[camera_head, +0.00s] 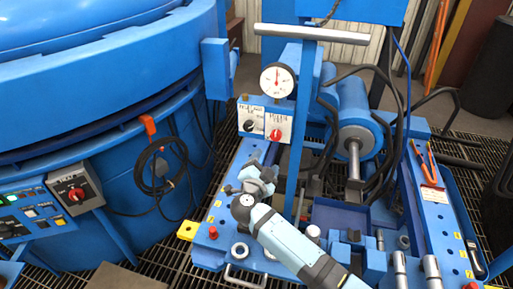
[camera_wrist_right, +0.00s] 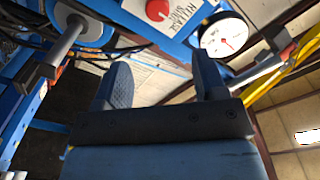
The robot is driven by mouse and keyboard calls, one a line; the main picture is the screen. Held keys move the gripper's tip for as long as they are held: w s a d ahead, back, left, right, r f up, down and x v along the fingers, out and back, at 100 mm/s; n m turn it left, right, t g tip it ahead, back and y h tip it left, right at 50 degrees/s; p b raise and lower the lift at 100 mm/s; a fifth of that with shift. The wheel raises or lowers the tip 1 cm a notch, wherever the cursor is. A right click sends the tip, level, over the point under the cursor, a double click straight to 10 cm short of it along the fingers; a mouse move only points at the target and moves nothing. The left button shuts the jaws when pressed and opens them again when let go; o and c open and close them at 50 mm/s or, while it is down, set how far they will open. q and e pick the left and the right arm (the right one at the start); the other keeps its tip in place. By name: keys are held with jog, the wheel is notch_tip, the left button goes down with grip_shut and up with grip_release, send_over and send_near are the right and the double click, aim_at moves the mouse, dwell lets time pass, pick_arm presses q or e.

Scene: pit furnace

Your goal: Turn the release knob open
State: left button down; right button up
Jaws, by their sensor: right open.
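The release knob (camera_head: 275,135) is a small red round knob on a white label, on the blue panel below the pressure gauge. In the wrist view the red knob (camera_wrist_right: 157,9) shows at the top edge beside printed letters; part of it may be cut off. My right gripper (camera_head: 259,174) is below the panel, apart from the knob. The wrist view shows its two fingers spread with nothing between them (camera_wrist_right: 160,72). How the knob is turned is too small to tell. My left gripper is not in view.
A dark knob (camera_head: 250,125) sits left of the red one. The gauge (camera_head: 277,79) is above, and a blue post (camera_head: 302,125) stands just right of the knob. A blue cylinder (camera_head: 354,110) with hoses is at right. The large blue furnace (camera_head: 110,90) fills the left.

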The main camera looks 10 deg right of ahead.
aim_at(275, 137)
jog(key=x, duration=0.3)
jog(key=b+x, duration=0.1)
jog(key=x, duration=0.1)
jog(key=b+x, duration=0.1)
jog(key=x, duration=0.2)
jog(key=shift+w+f, duration=0.35)
jog(key=b+x, duration=0.1)
jog(key=x, duration=0.3)
jog(key=shift+d, duration=0.1)
jog(key=shift+w+d, duration=0.3)
jog(key=shift+w, duration=0.3)
jog(key=shift+r, duration=0.1)
jog(key=shift+c, duration=0.6)
jog(key=c, duration=0.7)
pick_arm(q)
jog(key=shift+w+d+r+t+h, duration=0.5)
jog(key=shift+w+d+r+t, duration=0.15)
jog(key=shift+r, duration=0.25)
pick_arm(e)
jog(key=shift+c, duration=0.5)
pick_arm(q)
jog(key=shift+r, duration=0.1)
